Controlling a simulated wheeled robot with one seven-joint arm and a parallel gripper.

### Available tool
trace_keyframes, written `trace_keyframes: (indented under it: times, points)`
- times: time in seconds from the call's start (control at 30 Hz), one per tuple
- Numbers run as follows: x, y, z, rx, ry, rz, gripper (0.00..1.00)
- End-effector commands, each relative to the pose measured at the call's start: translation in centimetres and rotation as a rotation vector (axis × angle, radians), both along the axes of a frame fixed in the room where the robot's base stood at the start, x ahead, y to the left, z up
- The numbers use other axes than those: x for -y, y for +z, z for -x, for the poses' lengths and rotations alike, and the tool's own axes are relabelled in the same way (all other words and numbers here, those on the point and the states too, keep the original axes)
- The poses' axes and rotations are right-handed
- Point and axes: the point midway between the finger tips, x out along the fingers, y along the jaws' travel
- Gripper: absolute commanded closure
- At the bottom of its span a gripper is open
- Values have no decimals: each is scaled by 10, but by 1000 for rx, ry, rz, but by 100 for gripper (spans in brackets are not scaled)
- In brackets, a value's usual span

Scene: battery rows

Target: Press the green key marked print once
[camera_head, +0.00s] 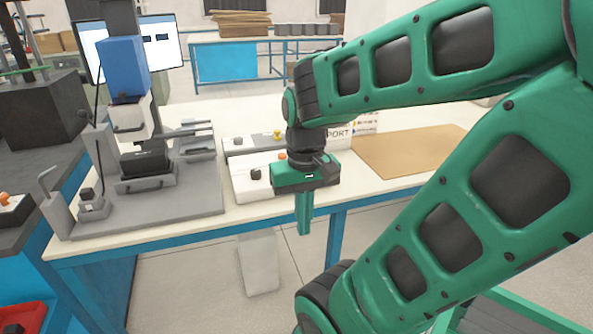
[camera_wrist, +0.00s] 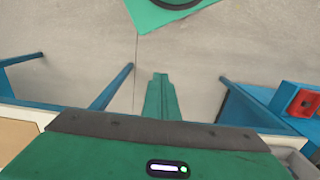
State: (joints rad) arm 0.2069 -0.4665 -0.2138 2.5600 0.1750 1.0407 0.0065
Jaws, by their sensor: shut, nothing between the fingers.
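I cannot make out a green key marked print in either view. A white control box (camera_head: 243,187) with a dark knob and an orange knob stands near the bench's front edge, and my gripper hides its right part. A similar box (camera_head: 233,144) with a yellow knob stands behind it. My gripper (camera_head: 304,230) points down at the bench's front edge, with its green fingers shut and empty. In the wrist view my gripper (camera_wrist: 161,80) shows its closed fingers over the bare floor.
The white bench (camera_head: 150,228) carries a grey fixture (camera_head: 190,208) at the left and a tan board (camera_head: 415,150) at the right. A partly hidden sign (camera_head: 340,132) reads "PORT". A blue bench with a red bin (camera_head: 22,318) stands at lower left.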

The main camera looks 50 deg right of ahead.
Motion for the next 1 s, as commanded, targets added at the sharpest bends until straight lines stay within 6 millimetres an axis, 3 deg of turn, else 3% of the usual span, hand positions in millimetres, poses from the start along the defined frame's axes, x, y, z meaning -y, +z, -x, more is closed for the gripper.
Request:
trace_keyframes:
  times: [0.17,0.23,0.33,0.47,0.57,0.8,1.0]
  points:
    - [0,0,0,0,0,0,100]
    - [1,5,8,17,0,0,100]
    - [8,8,-5,43,-4,2,100]
    - [32,11,-48,113,-7,1,100]
    - [56,13,-92,200,-13,-6,100]
    - [135,18,-185,445,-54,-44,100]
    - [206,25,-231,651,-109,-82,100]
